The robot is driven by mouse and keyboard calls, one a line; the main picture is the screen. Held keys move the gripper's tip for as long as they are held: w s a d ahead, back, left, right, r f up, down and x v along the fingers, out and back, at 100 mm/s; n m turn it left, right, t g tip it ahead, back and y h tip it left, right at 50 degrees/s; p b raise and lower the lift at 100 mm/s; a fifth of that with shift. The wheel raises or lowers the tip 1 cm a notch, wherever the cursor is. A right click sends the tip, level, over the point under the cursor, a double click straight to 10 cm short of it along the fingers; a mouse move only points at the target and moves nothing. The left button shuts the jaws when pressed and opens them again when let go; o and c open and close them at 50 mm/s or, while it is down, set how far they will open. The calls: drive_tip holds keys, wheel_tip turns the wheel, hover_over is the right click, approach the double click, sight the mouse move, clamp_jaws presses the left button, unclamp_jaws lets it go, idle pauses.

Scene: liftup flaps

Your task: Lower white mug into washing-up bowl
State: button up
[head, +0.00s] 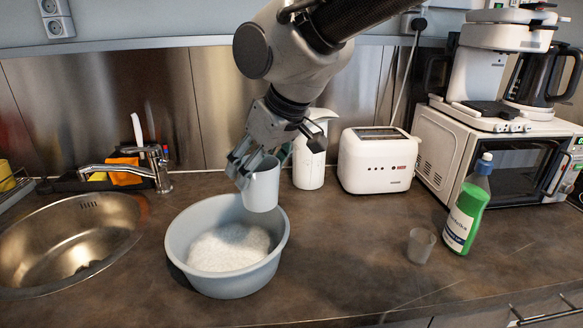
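The white mug (262,188) is held upright in the air by my gripper (256,160), whose fingers are at the mug's upper left side and rim. The pale blue-grey washing-up bowl (182,226) stands on the counter, with white foam or suds inside. The mug's lower part overlaps the bowl's back right rim in the picture; the exact gap between them cannot be told. The mug's far side and handle are hidden or unclear.
A steel sink (70,238) and tap (155,168) are at left. A white kettle-like jug (309,165) and a toaster (377,160) stand behind. At right are a clear cup (420,246), a green bottle (467,210) and a microwave (490,160). The front centre counter is clear.

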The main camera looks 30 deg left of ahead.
drive_tip(key=s+a+f, duration=0.2)
drive_tip(key=s+a, duration=0.3)
drive_tip(key=a, duration=0.4)
drive_tip(key=shift+s+a, duration=0.25)
drive_tip(key=shift+a, duration=0.15)
drive_tip(key=shift+a, duration=0.15)
drive_tip(key=shift+w+a, duration=0.15)
wheel_tip(320, 180, down, 9)
idle(1.5)
drive_tip(key=shift+f, duration=1.85)
idle(1.2)
